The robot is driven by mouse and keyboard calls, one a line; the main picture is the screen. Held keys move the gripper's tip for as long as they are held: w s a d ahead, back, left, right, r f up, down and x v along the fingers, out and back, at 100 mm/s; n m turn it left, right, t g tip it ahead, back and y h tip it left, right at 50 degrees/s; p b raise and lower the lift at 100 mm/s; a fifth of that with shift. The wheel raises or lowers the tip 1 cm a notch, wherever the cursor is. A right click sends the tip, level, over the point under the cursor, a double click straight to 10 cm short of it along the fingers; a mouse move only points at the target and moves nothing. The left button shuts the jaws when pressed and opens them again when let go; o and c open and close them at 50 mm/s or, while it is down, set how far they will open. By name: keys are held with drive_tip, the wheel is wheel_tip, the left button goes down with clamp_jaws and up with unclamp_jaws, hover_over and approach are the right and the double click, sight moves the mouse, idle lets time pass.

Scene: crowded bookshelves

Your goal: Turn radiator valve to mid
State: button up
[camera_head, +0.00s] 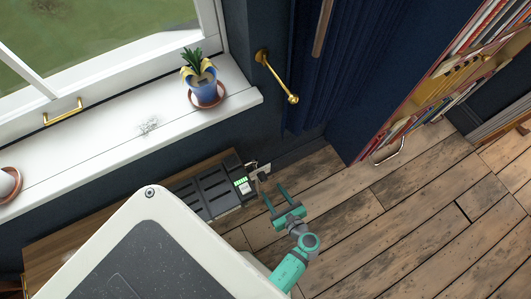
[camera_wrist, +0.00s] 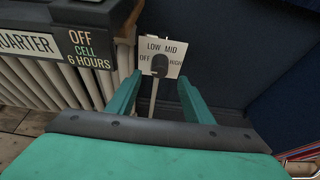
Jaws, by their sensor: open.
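The radiator valve is a dark knob (camera_wrist: 159,64) on a white plate (camera_wrist: 174,48) marked OFF, LOW, MID and HIGH. The knob is small in the picture, and I cannot tell for sure which mark it points at. In the head view the plate (camera_head: 262,172) shows small beside the radiator's end, and the knob is not clear there. My gripper (camera_head: 276,191) is open and empty, its fingers pointing at the valve. In the wrist view the two fingertips (camera_wrist: 157,84) stand left and right of the knob, apart from it.
A white ribbed radiator (camera_wrist: 30,85) is left of the valve, with a dark lettered unit (camera_wrist: 88,45) above it. A dark blue curtain (camera_head: 340,80) and a bookshelf (camera_head: 440,80) stand to the right. A potted plant (camera_head: 200,82) sits on the windowsill. The wooden floor (camera_head: 400,220) is clear.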

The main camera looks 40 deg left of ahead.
sight(265, 180)
drive_tip(key=x, duration=0.7)
drive_tip(key=shift+w+a, duration=0.15)
drive_tip(key=shift+a, duration=0.05)
drive_tip(key=c, duration=1)
